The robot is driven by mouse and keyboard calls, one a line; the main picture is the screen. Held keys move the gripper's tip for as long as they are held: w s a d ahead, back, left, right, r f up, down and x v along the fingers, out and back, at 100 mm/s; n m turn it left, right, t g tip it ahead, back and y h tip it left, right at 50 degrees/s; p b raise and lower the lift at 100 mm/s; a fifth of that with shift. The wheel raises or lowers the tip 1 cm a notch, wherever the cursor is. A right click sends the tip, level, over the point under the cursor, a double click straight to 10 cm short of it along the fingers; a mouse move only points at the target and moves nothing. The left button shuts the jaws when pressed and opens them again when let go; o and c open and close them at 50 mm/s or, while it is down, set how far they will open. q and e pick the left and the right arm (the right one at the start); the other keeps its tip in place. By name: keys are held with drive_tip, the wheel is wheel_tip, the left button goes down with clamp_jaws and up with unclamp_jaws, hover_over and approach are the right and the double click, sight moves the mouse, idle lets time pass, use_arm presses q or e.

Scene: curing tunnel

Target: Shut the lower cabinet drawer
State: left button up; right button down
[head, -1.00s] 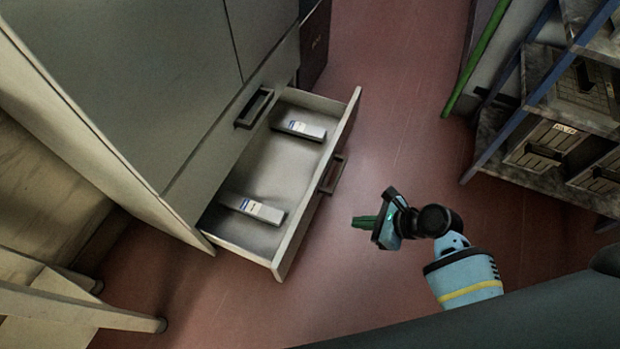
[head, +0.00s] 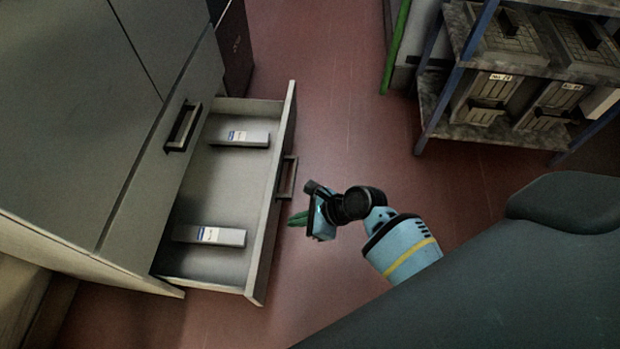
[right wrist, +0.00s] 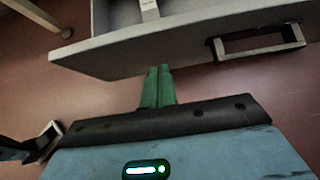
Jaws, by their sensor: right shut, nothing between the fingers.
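The lower cabinet drawer (head: 262,215) stands pulled out from the grey cabinet (head: 70,120). Its dark bar handle (head: 288,177) is on the front panel. Two small labelled boxes lie inside, one near the far end (head: 240,138) and one near the close end (head: 209,235). My right gripper (head: 298,219) is shut and empty, just outside the drawer front and on the near side of the handle. In the right wrist view its green fingers (right wrist: 157,88) are together and point at the drawer front (right wrist: 150,55), with the handle (right wrist: 258,45) to the right. Contact cannot be told. My left gripper is not in view.
A shelf rack (head: 485,75) with several grey bins stands at the upper right. A green post (head: 397,45) is beside it. The red floor (head: 340,90) between the drawer and the rack is clear.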

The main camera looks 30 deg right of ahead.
sight(268, 222)
drive_tip(key=w+a, duration=0.1)
drive_tip(key=a+b, duration=0.1)
drive_tip(key=w+a+b, duration=0.1)
drive_tip(key=a, duration=0.1)
drive_tip(key=shift+w+f, duration=0.3)
drive_tip(key=shift+w, duration=0.05)
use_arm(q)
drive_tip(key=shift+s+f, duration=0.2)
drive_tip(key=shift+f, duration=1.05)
